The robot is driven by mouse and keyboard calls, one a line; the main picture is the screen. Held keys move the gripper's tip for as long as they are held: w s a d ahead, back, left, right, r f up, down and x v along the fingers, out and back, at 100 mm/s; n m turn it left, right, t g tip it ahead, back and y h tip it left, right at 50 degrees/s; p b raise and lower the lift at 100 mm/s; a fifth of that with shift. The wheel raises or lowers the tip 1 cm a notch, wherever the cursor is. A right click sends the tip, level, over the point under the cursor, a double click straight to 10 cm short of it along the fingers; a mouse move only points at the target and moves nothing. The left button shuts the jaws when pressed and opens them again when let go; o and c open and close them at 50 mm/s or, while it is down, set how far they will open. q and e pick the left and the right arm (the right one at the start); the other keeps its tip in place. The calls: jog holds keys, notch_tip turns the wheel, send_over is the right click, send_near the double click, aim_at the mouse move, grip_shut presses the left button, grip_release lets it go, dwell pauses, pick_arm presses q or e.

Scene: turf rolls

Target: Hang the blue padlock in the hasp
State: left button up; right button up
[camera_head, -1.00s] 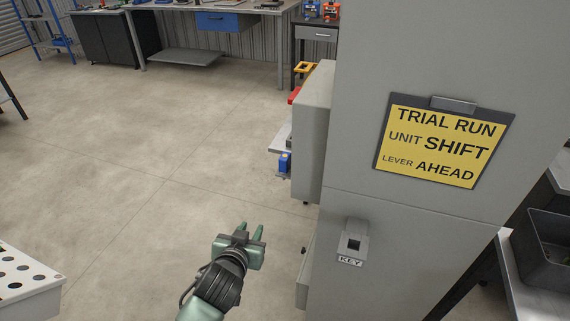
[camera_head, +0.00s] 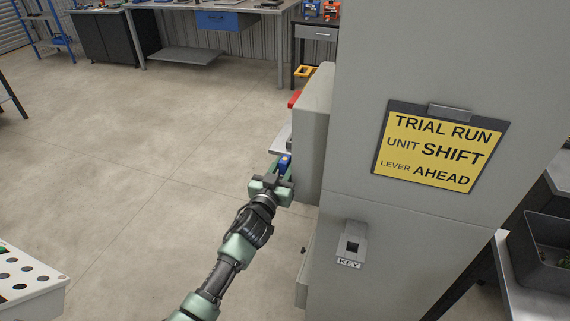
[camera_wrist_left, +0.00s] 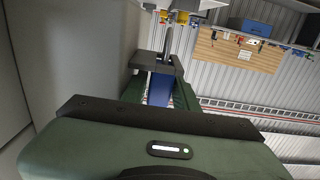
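The blue padlock (camera_head: 285,161) is at the left side of the grey cabinet, below a small ledge; in the left wrist view its blue body (camera_wrist_left: 160,90) shows between the fingers. My left gripper (camera_head: 280,172) has reached it, with one finger on each side of the padlock. The fingers look still apart, with slivers of background beside the blue body in the left wrist view (camera_wrist_left: 160,72). The hasp cannot be made out clearly; the cabinet's side is mostly turned away. My right gripper is not in view.
The grey cabinet (camera_head: 400,50) with a yellow sign (camera_head: 432,150) and a key holder (camera_head: 352,245) stands close on the right. A box (camera_head: 313,135) juts from its left side, with a red handle (camera_head: 294,99) behind. Open floor (camera_head: 130,150) lies to the left.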

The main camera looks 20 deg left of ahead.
pick_arm(q)
jog(key=shift+w, duration=0.4)
grip_shut()
